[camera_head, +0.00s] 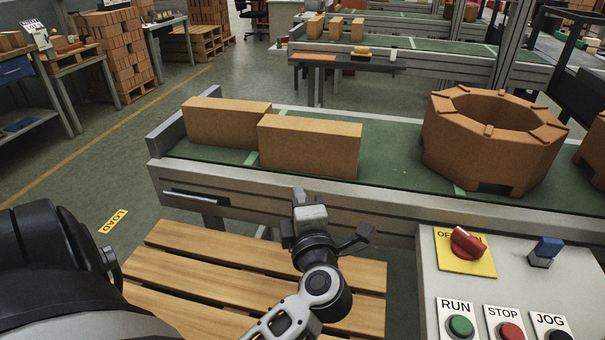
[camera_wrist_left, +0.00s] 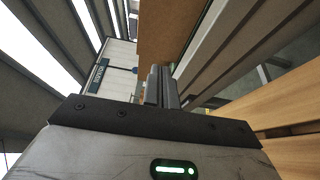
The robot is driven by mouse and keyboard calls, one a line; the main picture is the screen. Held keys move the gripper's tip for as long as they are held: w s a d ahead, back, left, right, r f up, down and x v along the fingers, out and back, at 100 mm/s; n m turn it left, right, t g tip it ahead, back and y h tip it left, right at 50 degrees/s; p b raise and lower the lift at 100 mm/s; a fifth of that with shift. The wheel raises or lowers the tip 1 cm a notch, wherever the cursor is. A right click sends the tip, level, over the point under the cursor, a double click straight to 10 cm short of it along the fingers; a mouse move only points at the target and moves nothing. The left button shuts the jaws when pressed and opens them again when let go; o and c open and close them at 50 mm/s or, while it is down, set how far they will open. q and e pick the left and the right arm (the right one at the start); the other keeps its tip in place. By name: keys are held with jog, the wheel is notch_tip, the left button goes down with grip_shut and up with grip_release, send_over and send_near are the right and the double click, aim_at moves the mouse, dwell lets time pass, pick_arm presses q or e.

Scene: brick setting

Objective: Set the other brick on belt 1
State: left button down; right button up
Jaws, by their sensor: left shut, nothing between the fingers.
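Two orange-brown bricks stand on the green belt (camera_head: 395,165) nearest me. The rear left brick (camera_head: 226,122) is partly hidden behind the front right brick (camera_head: 310,147). My left gripper (camera_head: 299,196) is shut and empty, pointing up just in front of the belt's side, below the front brick and apart from it. In the left wrist view its closed fingers (camera_wrist_left: 161,87) show, with a brown brick face (camera_wrist_left: 165,35) beyond them. No belt number is readable. My right gripper is not in view.
A bare slatted wooden pallet (camera_head: 215,263) lies below the belt. A large octagonal brick-coloured ring (camera_head: 490,140) stands on the belt to the right. A control panel (camera_head: 500,277) with a red knob and buttons is at front right. Another belt (camera_head: 430,45) carries small bricks behind.

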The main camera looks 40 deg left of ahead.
pick_arm(q)
send_near(299, 151)
jog(key=a, duration=0.5)
jog(key=w, duration=0.3)
jog(key=shift+d, duration=0.1)
jog(key=shift+w, duration=0.4)
